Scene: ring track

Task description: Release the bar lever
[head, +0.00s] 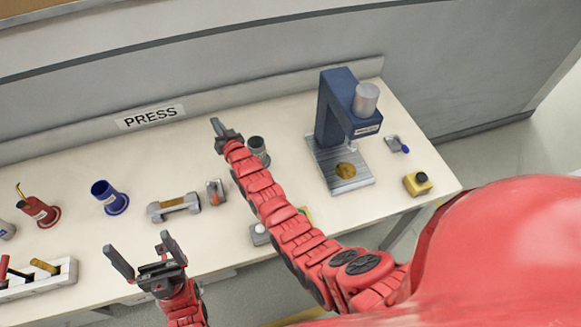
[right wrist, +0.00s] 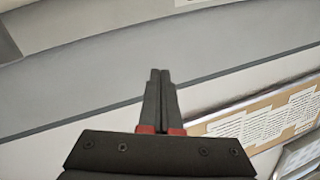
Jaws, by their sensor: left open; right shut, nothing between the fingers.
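I cannot tell for sure which part is the bar lever. The blue press (head: 334,100) stands on a ridged metal base at the right of the table, with a grey cylinder (head: 366,98) on its head and a brass disc (head: 346,171) on its base. A small grey piece with a blue-tipped handle (head: 397,145) lies right of it. My right gripper (head: 215,123) is shut and empty, left of the press near the table's back; in the right wrist view its fingers (right wrist: 160,75) meet before a grey wall. My left gripper (head: 137,242) is open and empty at the table's front left.
A grey bar-shaped block (head: 174,207), a small grey and orange piece (head: 215,192), a blue cup (head: 108,197) and a red holder (head: 40,211) stand left. A dark-topped cylinder (head: 257,148) is close beside my right arm. A yellow block (head: 417,184) sits near the right edge.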

